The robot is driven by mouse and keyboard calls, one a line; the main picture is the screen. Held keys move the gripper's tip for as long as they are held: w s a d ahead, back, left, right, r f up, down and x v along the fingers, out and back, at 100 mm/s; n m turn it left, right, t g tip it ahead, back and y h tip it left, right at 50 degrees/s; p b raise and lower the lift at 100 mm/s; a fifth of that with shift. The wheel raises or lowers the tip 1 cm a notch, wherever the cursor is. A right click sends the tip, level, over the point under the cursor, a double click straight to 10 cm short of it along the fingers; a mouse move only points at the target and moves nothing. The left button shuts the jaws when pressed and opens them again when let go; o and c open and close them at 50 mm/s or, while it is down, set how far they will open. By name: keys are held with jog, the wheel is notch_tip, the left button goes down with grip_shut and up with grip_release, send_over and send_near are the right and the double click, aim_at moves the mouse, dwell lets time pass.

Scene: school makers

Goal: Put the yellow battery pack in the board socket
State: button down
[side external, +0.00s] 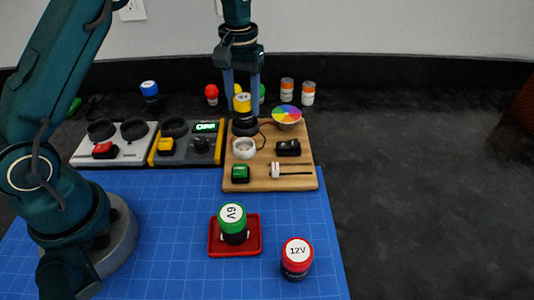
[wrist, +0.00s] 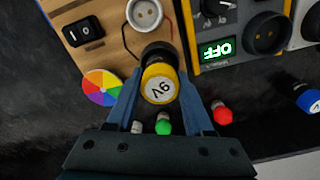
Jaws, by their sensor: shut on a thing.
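The yellow battery pack (side external: 242,103), labelled 9V on its top, is between the blue fingers of my gripper (side external: 242,110), which is shut on it. It stands roughly upright at the back left of the wooden board (side external: 306,180).
The board also carries a white ring (side external: 244,148), colour wheel (side external: 287,114), black switch (side external: 288,147) and green block (side external: 240,173). A module showing OFF (side external: 206,127) adjoins it on the left. Green 6V (side external: 232,218) and red 12V (side external: 297,256) packs stand in front.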

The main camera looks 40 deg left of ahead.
aim_at(244, 97)
jog(key=shift+f, duration=0.55)
jog(key=c, duration=0.6)
grip_release()
jog(key=shift+r, duration=0.1)
jog(key=shift+w+r, duration=0.1)
jog(key=shift+r, duration=5.3)
